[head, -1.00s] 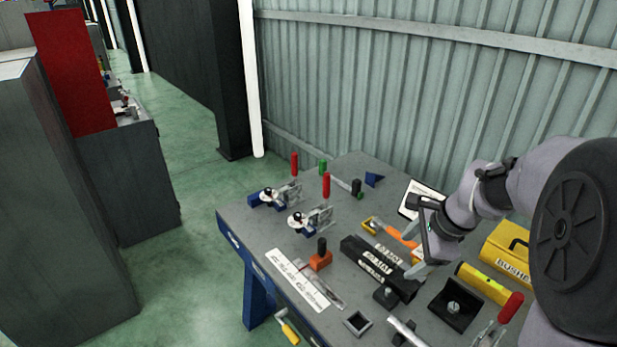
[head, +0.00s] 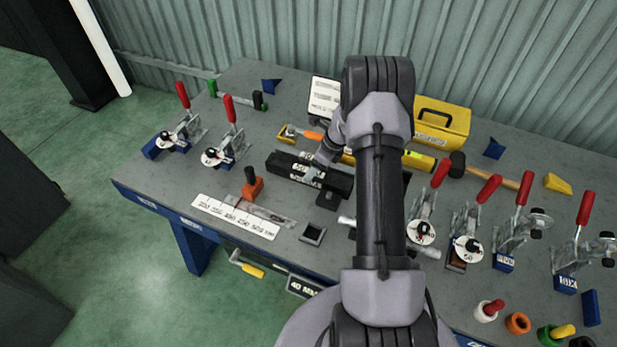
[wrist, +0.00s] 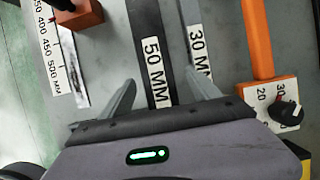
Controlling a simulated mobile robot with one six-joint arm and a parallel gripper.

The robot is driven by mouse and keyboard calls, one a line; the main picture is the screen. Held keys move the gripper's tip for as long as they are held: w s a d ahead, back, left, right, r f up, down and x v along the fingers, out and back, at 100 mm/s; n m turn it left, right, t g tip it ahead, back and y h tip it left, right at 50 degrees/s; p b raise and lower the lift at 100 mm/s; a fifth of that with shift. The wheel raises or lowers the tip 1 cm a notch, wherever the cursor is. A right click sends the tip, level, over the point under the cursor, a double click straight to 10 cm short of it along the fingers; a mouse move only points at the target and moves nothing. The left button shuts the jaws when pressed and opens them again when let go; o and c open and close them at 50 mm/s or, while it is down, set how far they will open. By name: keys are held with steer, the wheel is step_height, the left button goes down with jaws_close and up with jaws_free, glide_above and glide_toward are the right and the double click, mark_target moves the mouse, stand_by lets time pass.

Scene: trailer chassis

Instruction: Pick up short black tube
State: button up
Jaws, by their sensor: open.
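Dark bar-shaped tubes lie side by side on the workbench (head: 150,178). The one labelled 50 MM (wrist: 147,18) runs up the middle of the wrist view, with a narrower grey piece labelled 30 MM (wrist: 181,30) to its right. In the head view the black tube group (head: 338,183) lies near the bench middle. A small hollow black square piece (head: 313,234) stands nearer the front edge. I cannot tell which is the short black tube. My arm hides part of the bench.
An orange block with a black handle (head: 252,187) and a white ruler plate (head: 235,217) lie left of the tubes. An orange-handled tool (wrist: 256,45) lies to the right in the wrist view. Red-handled clamps (head: 425,215) and a yellow toolbox (head: 440,122) crowd the right.

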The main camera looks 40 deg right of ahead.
steer(key=x, duration=0.2)
steer(key=b+x, duration=0.1)
steer(key=x, duration=0.1)
steer(key=shift+a+f, duration=0.25)
steer(key=shift+a, duration=0.05)
steer(key=shift+r, duration=0.1)
steer(key=shift+c, duration=0.2)
jaws_close()
